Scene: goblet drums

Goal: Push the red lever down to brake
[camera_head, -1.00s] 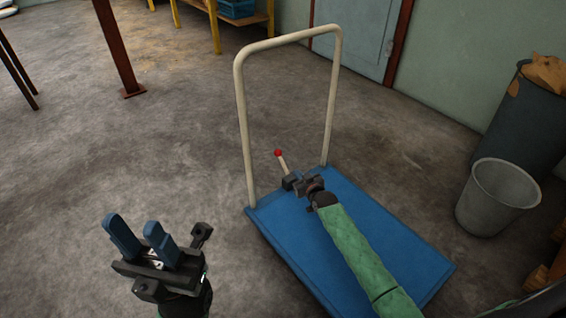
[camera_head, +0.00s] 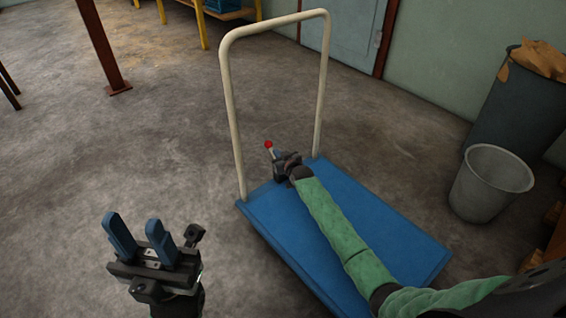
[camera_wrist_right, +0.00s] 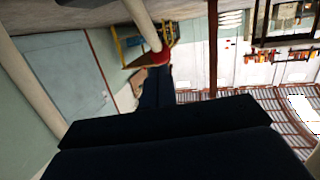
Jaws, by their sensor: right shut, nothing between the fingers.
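The red lever is a pale shaft topped with a red ball knob (camera_head: 268,144), standing at the handle end of the blue cart (camera_head: 385,218). My right gripper (camera_head: 277,161) is shut and empty, right beside the lever, below the knob in the head view. Whether it touches the lever cannot be told. Its dark blue fingers (camera_wrist_right: 157,80) lie together in the wrist view. My left gripper (camera_head: 133,224) is open and empty over the floor, left of the cart.
The cart's cream tubular handle (camera_head: 231,110) rises on both sides of the lever. A grey bucket (camera_head: 492,185) and a dark bin (camera_head: 515,105) stand to the right. A red-brown post (camera_head: 101,45) stands at the back left. The floor left of the cart is clear.

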